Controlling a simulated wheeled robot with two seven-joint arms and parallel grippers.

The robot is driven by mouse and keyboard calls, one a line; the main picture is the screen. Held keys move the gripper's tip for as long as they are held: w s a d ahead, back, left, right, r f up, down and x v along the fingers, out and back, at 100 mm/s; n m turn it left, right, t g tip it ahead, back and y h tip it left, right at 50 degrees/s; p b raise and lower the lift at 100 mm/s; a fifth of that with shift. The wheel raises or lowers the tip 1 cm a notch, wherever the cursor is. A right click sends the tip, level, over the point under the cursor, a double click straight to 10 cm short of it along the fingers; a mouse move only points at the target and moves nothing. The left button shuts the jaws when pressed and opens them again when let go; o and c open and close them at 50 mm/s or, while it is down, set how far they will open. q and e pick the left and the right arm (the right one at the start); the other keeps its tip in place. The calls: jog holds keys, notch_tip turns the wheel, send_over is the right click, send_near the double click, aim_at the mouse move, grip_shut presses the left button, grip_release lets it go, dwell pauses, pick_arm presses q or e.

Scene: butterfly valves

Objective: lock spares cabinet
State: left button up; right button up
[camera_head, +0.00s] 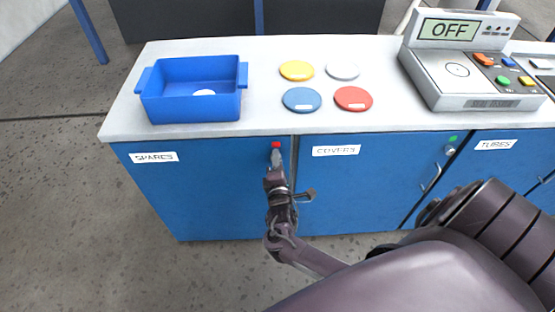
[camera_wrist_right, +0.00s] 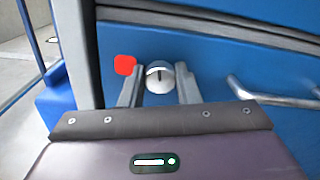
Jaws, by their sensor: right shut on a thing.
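The spares cabinet (camera_head: 205,195) is the blue left-hand cabinet under the counter, with a white SPARES label (camera_head: 154,157). Its door looks shut. A red marker (camera_head: 276,144) sits near the door's upper right corner; it also shows in the right wrist view (camera_wrist_right: 125,65). Just beside it in that view is a round silver lock knob (camera_wrist_right: 158,78) with a dark line running about upright. My right gripper (camera_head: 275,158) is at this lock, its fingers on either side of the knob and shut on it. In the head view the gripper hides the knob. My left gripper is out of view.
The covers cabinet (camera_head: 370,190) beside it has a green marker (camera_head: 453,139) and its own lock. On the counter (camera_head: 250,125) stand a blue bin (camera_head: 190,108), several coloured discs and a control box (camera_head: 470,75) reading OFF. A metal handle (camera_wrist_right: 275,97) is right of my right gripper.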

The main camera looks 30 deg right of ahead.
jog(key=shift+m, duration=1.2)
jog(key=o, duration=1)
jog(key=shift+f, duration=0.1)
jog(key=v, duration=0.7)
jog(key=shift+s+a, duration=0.15)
jog(key=shift+s, duration=0.25)
